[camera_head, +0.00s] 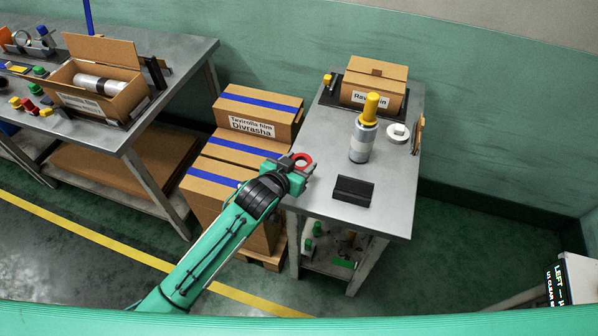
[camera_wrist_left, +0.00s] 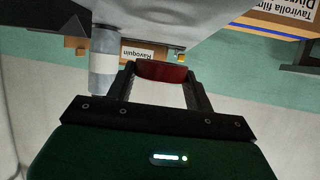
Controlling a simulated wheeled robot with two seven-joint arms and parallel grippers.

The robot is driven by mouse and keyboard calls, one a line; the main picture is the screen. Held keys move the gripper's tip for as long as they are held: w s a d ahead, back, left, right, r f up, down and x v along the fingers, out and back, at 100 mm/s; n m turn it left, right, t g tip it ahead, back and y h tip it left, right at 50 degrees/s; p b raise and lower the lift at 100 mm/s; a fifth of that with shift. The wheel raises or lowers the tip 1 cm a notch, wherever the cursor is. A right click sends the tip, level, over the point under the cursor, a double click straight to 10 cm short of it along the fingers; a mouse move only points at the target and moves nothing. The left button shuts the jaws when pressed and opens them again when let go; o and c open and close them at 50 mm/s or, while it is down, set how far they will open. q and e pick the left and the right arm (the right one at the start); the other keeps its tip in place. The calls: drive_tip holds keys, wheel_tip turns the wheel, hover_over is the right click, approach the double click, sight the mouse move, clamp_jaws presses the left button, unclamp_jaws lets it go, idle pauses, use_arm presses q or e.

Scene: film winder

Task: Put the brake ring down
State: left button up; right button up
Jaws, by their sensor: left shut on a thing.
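The brake ring (camera_head: 302,160) is red and is held between the fingertips of my left gripper (camera_head: 298,165). In the left wrist view the ring (camera_wrist_left: 161,72) shows as a dark red band spanning the two fingers. My left gripper is shut on it. In the head view the ring appears at the left edge of the grey table (camera_head: 394,205); its height above the top is unclear. My right gripper is not in view.
Stacked boxes (camera_head: 255,115) stand close at left. The table's front left is clear.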

use_arm(q)
drive_tip(key=shift+f, duration=2.3)
drive_tip(key=shift+f, duration=0.15)
drive_tip(key=o, duration=0.8)
drive_tip(key=shift+c, duration=0.2)
drive_tip(key=shift+r, duration=0.2)
drive_tip(key=v, duration=1.2)
drive_tip(key=shift+b, duration=0.4)
drive_tip(key=shift+a, duration=0.1)
